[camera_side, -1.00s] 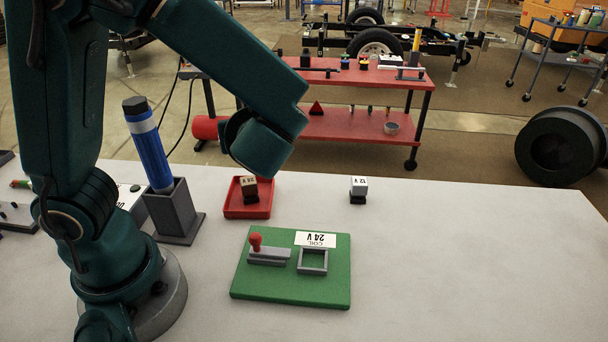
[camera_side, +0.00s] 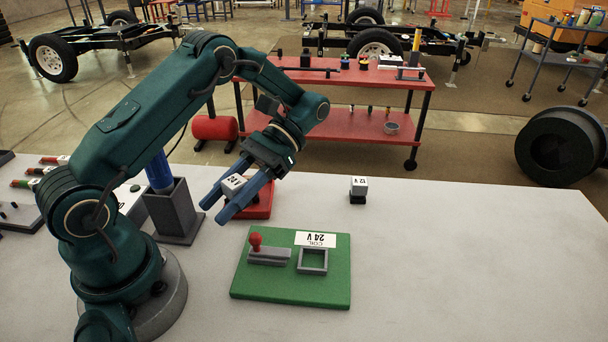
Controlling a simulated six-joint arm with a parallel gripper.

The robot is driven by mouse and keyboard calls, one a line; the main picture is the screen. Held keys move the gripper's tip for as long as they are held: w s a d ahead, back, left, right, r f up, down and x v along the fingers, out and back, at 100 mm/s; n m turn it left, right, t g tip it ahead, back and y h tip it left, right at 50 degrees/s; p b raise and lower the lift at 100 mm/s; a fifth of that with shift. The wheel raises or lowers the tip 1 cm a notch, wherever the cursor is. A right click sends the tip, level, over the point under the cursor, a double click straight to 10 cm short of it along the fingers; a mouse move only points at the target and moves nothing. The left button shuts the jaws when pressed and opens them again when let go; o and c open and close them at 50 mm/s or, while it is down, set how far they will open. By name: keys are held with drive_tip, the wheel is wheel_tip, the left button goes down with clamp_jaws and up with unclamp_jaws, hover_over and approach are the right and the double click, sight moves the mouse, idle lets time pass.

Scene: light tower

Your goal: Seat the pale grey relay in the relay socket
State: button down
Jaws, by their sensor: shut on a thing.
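My gripper (camera_side: 213,211) has two blue fingers and is shut on a pale relay (camera_side: 233,184) with dark print on its top face. It holds the relay tilted, at or just above the red tray (camera_side: 264,205), which the fingers partly hide. The relay's underside is mostly hidden. The relay socket (camera_side: 312,261) is an empty grey square frame on the green board (camera_side: 285,290), to the right of the gripper. A white card (camera_side: 315,240) behind it reads "COIL 24 V". A second relay (camera_side: 358,185), marked 12 V, stands upright on the white table behind the board.
A grey lever part with a red knob (camera_side: 255,240) sits on the board, left of the socket. A grey holder (camera_side: 173,210) with a blue cylinder (camera_side: 159,172) stands left of the gripper. The table's right side (camera_side: 470,260) is clear.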

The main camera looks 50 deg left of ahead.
drive_tip(key=w+d+r+n+t+h, duration=0.25)
drive_tip(key=n+t+h, duration=0.25)
drive_tip(key=n+h, duration=0.4)
drive_tip(key=n+t+h, duration=0.3)
drive_tip(key=n+t, duration=0.4)
drive_tip(key=t, duration=0.1)
hover_over(324, 269)
wheel_tip(324, 269, down, 5)
drive_tip(key=shift+f, duration=2)
drive_tip(key=c, duration=0.5)
unclamp_jaws()
drive_tip(key=shift+f, duration=0.1)
